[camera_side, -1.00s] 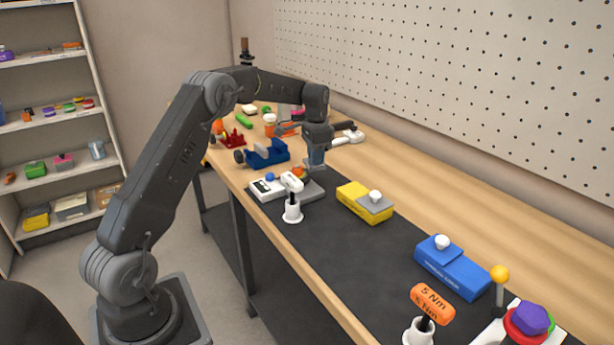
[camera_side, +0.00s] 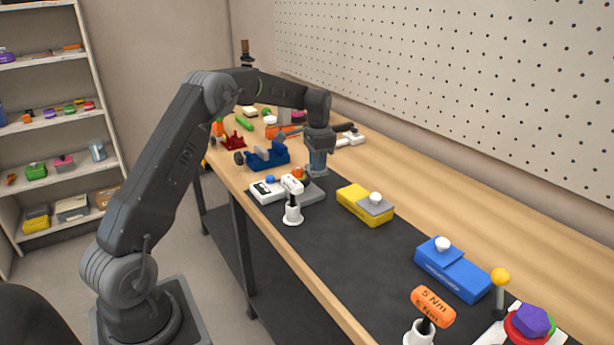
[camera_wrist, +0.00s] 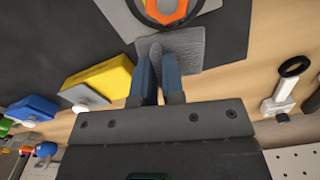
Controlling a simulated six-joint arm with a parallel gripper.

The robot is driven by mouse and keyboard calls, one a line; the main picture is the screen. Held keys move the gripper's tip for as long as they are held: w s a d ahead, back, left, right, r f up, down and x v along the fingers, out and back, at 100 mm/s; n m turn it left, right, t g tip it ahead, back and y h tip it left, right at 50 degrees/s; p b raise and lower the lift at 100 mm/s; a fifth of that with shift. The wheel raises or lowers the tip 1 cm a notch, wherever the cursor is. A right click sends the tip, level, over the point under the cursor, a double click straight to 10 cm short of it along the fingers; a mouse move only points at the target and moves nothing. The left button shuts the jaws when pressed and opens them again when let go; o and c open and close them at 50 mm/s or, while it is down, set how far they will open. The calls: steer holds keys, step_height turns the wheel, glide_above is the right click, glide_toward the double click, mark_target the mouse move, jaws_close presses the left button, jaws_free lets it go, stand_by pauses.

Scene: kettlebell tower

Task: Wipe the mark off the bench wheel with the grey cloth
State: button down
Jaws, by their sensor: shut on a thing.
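My gripper (camera_wrist: 158,78) points down over the bench, with its two blue-grey fingers shut on the grey cloth (camera_wrist: 186,48). The cloth spreads out beyond the fingertips in the wrist view. In the side view my gripper (camera_side: 318,170) is low, just behind a small orange part (camera_side: 298,172). In the wrist view an orange and black round part (camera_wrist: 178,18), which looks like the bench wheel, lies just beyond the cloth on a light grey base (camera_wrist: 228,30). The wheel is cut off by the top edge, and I cannot make out a mark on it. I cannot tell whether the cloth touches it.
A white-handled tool in a white holder (camera_side: 293,213) stands in front of the base. A yellow box (camera_side: 362,206) and a blue box (camera_side: 450,270) lie to the right. A blue vise (camera_side: 267,157) is at left. The dark mat (camera_side: 320,255) has free room in front.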

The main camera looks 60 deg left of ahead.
steer(key=shift+f, duration=0.4)
steer(key=shift+w+a, duration=0.15)
steer(key=shift+a, duration=0.5)
steer(key=shift+w+a, duration=0.15)
steer(key=shift+a, duration=0.5)
steer(key=shift+d, duration=0.1)
steer(key=shift+s+d, duration=0.15)
steer(key=shift+d, duration=0.5)
steer(key=shift+s+d, duration=0.15)
steer(key=shift+d, duration=0.45)
steer(key=shift+w+a+f, duration=0.1)
steer(key=shift+w+a, duration=0.05)
steer(key=shift+a, duration=0.55)
steer(key=shift+w+a+f, duration=0.1)
steer(key=shift+w+a, duration=0.05)
steer(key=shift+a, duration=0.5)
steer(key=shift+r, duration=0.15)
